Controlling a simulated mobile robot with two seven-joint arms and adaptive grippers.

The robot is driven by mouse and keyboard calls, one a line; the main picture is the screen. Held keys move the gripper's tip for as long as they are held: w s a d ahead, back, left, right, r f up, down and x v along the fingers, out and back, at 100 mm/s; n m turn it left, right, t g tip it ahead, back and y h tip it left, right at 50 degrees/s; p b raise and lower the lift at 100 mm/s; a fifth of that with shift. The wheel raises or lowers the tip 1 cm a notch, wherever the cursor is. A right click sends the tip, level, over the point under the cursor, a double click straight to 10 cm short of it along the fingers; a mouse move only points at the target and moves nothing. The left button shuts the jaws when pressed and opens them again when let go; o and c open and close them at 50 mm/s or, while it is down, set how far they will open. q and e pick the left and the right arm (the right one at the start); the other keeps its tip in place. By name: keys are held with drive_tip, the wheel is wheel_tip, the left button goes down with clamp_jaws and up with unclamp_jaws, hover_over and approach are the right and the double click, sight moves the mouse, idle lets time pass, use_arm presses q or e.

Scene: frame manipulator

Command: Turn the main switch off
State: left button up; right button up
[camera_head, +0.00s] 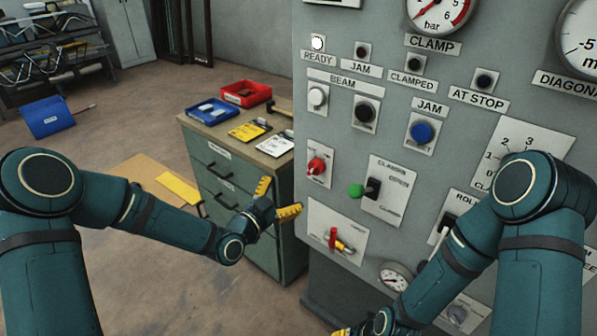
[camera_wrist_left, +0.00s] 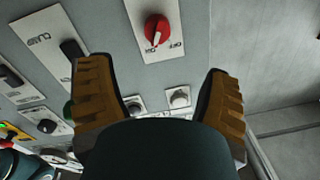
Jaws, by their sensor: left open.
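A red rotary knob (camera_head: 317,166) sits on a white plate on the grey control panel, and I take it as the main switch. In the left wrist view the red knob (camera_wrist_left: 157,28) has a pale pointer and an OFF label beside it. My left gripper (camera_head: 277,199) is open and empty, below and left of the knob, apart from it. In the left wrist view its two yellow fingers (camera_wrist_left: 160,100) are spread, with the knob beyond their gap. Only a yellow fingertip of my right gripper (camera_head: 340,332) shows at the bottom edge; its opening is hidden.
A red-handled lever (camera_head: 334,238) is below the knob. A black switch (camera_head: 373,188) with a green ball (camera_head: 356,191) is to the right. White (camera_head: 318,97) and black (camera_head: 365,111) buttons are above. A green cabinet (camera_head: 225,165) with trays stands left of the panel.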

sight(311, 172)
use_arm(q)
drive_tip(key=b+x, duration=0.1)
drive_tip(key=x, duration=1.2)
drive_tip(key=shift+d, duration=0.3)
